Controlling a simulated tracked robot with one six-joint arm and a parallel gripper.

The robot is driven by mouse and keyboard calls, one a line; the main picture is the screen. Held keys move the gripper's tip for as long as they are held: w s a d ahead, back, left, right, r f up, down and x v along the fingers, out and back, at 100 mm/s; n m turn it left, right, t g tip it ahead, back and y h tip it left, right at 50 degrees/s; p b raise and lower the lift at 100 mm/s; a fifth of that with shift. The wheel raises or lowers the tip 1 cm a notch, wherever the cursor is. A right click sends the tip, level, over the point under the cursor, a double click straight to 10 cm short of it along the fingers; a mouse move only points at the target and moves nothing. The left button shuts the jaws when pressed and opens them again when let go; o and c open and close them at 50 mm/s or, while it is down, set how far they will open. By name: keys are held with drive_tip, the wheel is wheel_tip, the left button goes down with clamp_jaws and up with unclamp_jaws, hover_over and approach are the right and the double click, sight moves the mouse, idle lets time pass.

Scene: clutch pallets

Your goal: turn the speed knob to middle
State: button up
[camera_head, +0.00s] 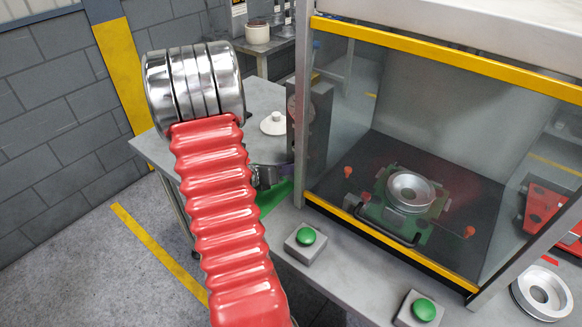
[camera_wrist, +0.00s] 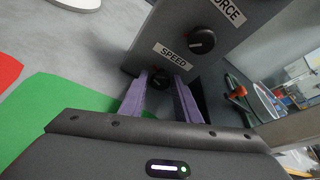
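The control box (camera_wrist: 150,45) has a FORCE label (camera_wrist: 228,11) with a black knob (camera_wrist: 201,41) below it. Lower down is a SPEED label (camera_wrist: 173,56) with the black speed knob (camera_wrist: 160,83) below it. My gripper (camera_wrist: 162,84) has its purple fingers apart, one on each side of the speed knob. I cannot tell whether they touch it, nor clearly where its pointer stands. In the head view my gripper (camera_head: 270,176) is largely hidden behind my red arm, at the foot of the dark control box (camera_head: 318,122); the speed knob is hidden there.
A glass-walled press cabinet (camera_head: 390,150) with a metal ring part (camera_head: 410,191) inside stands right of the box. Green buttons (camera_head: 306,236) sit on the table's front. A white round object (camera_head: 273,124) and a green sheet (camera_wrist: 75,105) lie left of the box.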

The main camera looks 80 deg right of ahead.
drive_tip(key=c, duration=0.7)
drive_tip(key=shift+o, duration=0.2)
drive_tip(key=shift+m, duration=0.3)
drive_tip(key=shift+s+a+m+t+h, duration=0.15)
drive_tip(key=shift+m+t+h, duration=0.15)
drive_tip(key=shift+m+t, duration=1.05)
drive_tip(key=o, duration=1)
drive_tip(key=shift+o, duration=0.2)
drive_tip(key=shift+r, duration=0.1)
drive_tip(key=v, duration=1.3)
drive_tip(key=shift+w+a, duration=0.25)
drive_tip(key=shift+a, duration=0.1)
